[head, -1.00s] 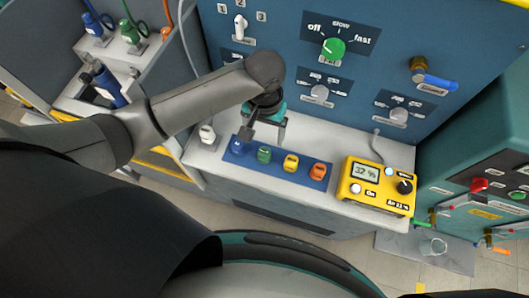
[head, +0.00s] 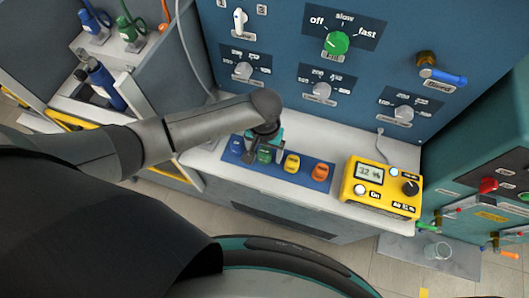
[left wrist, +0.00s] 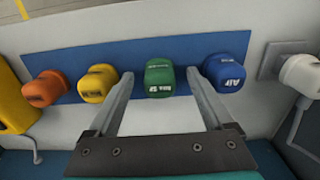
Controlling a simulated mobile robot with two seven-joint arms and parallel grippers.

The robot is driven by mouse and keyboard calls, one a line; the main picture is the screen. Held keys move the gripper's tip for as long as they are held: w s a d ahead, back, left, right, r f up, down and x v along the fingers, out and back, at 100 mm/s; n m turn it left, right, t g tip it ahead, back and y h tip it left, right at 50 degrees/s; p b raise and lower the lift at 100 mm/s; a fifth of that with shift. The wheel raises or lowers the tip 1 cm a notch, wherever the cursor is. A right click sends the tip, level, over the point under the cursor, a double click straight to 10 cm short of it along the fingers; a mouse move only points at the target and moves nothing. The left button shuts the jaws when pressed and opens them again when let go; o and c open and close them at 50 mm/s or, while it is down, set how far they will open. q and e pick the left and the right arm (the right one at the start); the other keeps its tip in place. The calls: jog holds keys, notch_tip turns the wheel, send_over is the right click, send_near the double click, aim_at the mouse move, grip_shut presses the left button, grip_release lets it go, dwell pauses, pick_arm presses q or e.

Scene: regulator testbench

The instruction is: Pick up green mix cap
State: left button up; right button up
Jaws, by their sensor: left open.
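The green mix cap (head: 265,154) stands in a row of coloured caps on a blue strip (head: 326,187) on the light bench. In the left wrist view the green cap (left wrist: 159,77) is upright, with white lettering on its front. My left gripper (head: 262,158) is open just over the green cap. In the left wrist view its two fingers (left wrist: 160,75) reach toward the row, one on each side of the green cap, with gaps on both sides. The right gripper is in neither view.
A blue cap (left wrist: 225,72) stands close beside the right finger, and a yellow cap (left wrist: 92,83) beside the left finger. An orange cap (left wrist: 46,89) stands farther left. A yellow meter box (head: 384,188) sits at the bench's right, and a dial panel (head: 282,70) rises behind.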

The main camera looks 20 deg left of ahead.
aim_at(265, 151)
pick_arm(q)
grip_shut()
dwell(0.6)
jog(key=shift+r, duration=0.2)
notch_tip(265, 151, up, 20)
jog(key=p, duration=0.4)
jog(key=shift+p, duration=0.3)
jog(key=shift+w+f, duration=0.1)
jog(key=shift+f, duration=0.05)
